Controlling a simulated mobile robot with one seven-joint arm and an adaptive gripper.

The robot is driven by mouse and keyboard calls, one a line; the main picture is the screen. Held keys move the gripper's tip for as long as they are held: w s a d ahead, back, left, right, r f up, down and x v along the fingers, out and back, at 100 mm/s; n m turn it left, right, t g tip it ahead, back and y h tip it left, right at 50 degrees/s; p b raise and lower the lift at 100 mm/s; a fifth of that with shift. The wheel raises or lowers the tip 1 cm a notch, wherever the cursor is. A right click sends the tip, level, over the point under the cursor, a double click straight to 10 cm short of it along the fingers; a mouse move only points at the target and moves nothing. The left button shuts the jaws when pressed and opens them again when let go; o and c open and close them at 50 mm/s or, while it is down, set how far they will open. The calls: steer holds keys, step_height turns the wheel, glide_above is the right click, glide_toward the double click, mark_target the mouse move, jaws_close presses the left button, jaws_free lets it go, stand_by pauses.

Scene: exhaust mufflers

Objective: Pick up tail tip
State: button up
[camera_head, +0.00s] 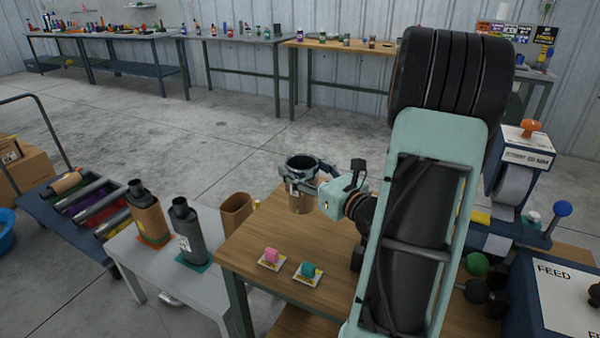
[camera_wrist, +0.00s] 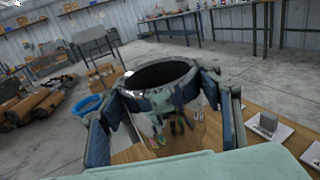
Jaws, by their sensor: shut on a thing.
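The tail tip (camera_head: 299,197) is a short, wide, shiny metal tube with a dark open top. In the wrist view the tail tip (camera_wrist: 172,128) stands upright between the fingers, and its polished side mirrors its surroundings. My gripper (camera_head: 312,185) is shut on it from the right side, near its upper part. In the wrist view my gripper (camera_wrist: 168,105) has a finger on each side of the tube. The tail tip is over the back left part of the wooden table (camera_head: 258,241). I cannot tell whether its base touches the tabletop.
A pink piece (camera_head: 271,256) and a teal piece (camera_head: 308,269) sit on small cards at the table's front. A brown open container (camera_head: 236,211) is left of the tail tip. Two mufflers, one brown (camera_head: 147,215) and one grey (camera_head: 188,235), stand on the grey table (camera_head: 152,262).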

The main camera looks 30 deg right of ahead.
steer(key=s+a+r+b, duration=0.4)
steer(key=s+b, duration=0.1)
steer(key=s, duration=0.3)
steer(key=shift+s+r+b, duration=0.2)
steer(key=shift+b, duration=0.15)
steer(key=shift+a, duration=0.1)
